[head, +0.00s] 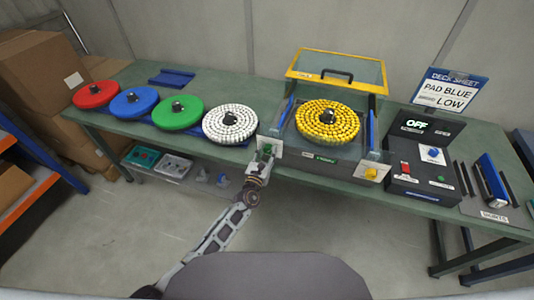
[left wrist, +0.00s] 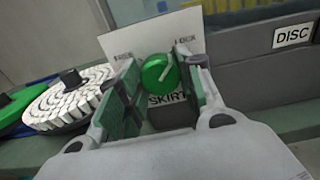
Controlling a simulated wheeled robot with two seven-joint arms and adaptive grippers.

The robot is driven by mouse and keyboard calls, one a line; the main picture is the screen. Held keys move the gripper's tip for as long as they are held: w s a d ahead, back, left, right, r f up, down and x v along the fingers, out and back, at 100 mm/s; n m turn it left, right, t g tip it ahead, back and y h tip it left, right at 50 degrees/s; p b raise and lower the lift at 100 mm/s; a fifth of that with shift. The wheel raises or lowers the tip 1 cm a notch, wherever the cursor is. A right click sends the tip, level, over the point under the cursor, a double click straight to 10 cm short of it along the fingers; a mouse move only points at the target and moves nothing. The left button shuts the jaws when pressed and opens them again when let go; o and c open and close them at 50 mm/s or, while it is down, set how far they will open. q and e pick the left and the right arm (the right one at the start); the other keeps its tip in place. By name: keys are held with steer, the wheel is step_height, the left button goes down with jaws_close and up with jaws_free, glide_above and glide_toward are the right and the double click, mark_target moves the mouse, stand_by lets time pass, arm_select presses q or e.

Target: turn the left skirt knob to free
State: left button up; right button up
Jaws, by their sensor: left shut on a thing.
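The left skirt knob (left wrist: 160,73) is round and green with a pale pointer line, on a white plate (left wrist: 150,42) with a SKIRT label below it. The line tilts up to the right in the left wrist view. My left gripper (left wrist: 158,85) has its green-padded fingers on both sides of the knob and is shut on it. In the head view my left gripper (head: 264,157) is at the front left corner of the machine, largely covering the knob. A yellow knob (head: 371,173) is at the machine's front right corner. My right gripper is not in view.
The machine holds a yellow disc (head: 327,119) under a raised yellow-framed cover (head: 337,70). A white disc (head: 230,122) lies close to the left of my gripper, with green, blue and red discs beyond. A control box (head: 421,178) stands at right.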

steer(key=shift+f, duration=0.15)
arm_select(q)
steer(key=shift+f+n+b, duration=0.1)
steer(key=shift+n+b, duration=0.65)
steer(key=shift+n, duration=0.15)
steer(key=n+b, duration=0.2)
steer(key=n, duration=0.1)
steer(key=n+b, duration=0.3)
steer(key=n, duration=0.2)
steer(key=shift+n+b, duration=0.75)
steer(key=shift+n, duration=0.45)
steer(key=n+b, duration=0.1)
steer(key=n, duration=0.1)
steer(key=shift+n, duration=0.4)
steer(key=shift+n+b, duration=0.4)
steer(key=shift+n, duration=0.9)
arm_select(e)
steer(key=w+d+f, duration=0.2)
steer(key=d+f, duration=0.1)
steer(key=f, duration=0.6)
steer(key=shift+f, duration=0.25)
arm_select(q)
steer(key=shift+a, duration=0.1)
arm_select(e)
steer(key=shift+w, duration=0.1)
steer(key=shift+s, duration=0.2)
